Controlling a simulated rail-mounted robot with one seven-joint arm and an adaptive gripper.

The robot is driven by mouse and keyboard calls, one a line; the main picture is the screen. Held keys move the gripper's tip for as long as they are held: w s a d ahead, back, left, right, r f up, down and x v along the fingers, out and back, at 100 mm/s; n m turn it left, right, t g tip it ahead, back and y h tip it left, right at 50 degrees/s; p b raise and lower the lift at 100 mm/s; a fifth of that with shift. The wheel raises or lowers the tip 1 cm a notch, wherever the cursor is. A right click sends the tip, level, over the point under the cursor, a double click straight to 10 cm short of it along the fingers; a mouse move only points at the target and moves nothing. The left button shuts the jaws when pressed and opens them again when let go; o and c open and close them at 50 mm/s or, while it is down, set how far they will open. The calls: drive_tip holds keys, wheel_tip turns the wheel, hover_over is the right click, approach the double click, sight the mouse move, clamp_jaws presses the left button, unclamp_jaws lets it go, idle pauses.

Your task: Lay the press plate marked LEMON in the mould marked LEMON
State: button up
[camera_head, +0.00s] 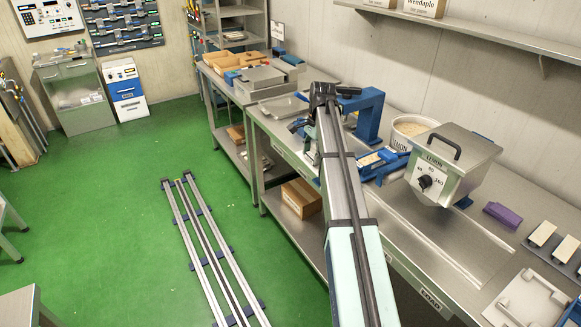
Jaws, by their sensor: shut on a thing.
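My arm reaches from the bottom up over the bench and hides much of its own far end. A dark part beside it, probably of my gripper (297,125), shows above the bench; the fingertips and anything between them cannot be made out. A steel hopper (437,170) marked LEMON, with a dial, stands on the bench right of my arm. A white tub (407,128) behind it carries a label. A blue fixture (382,163) with pale pieces lies between my arm and the hopper. I cannot tell which thing is the LEMON press plate or the LEMON mould.
A blue press stand (368,116) rises just behind my arm. A purple block (502,215), pale-topped blocks (542,233) and a pale tray (527,301) are at the right. The bench front below the hopper is clear. A shelf (480,37) runs along the wall.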

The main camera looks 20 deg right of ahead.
drive_tip(key=w+d+m+t+h+p, duration=0.1)
drive_tip(key=w+d+m+t+p, duration=0.15)
drive_tip(key=d+m, duration=2.05)
drive_tip(key=shift+s+d+f+n+g+b, duration=0.15)
drive_tip(key=shift+d+f+n+b, duration=0.1)
drive_tip(key=shift+d+f+n, duration=0.55)
drive_tip(key=shift+s+d+f+n+g+b, duration=0.2)
drive_tip(key=shift+d+f+n, duration=0.35)
drive_tip(key=shift+d+n, duration=0.45)
drive_tip(key=shift+s+d+f+n+g+b, duration=0.15)
drive_tip(key=shift+d+f+n+b, duration=0.15)
drive_tip(key=shift+d+f+n, duration=0.5)
drive_tip(key=shift+r, duration=0.1)
drive_tip(key=shift+f+p, duration=0.45)
drive_tip(key=shift+f, duration=0.15)
drive_tip(key=o, duration=1.4)
drive_tip(key=shift+o, duration=0.2)
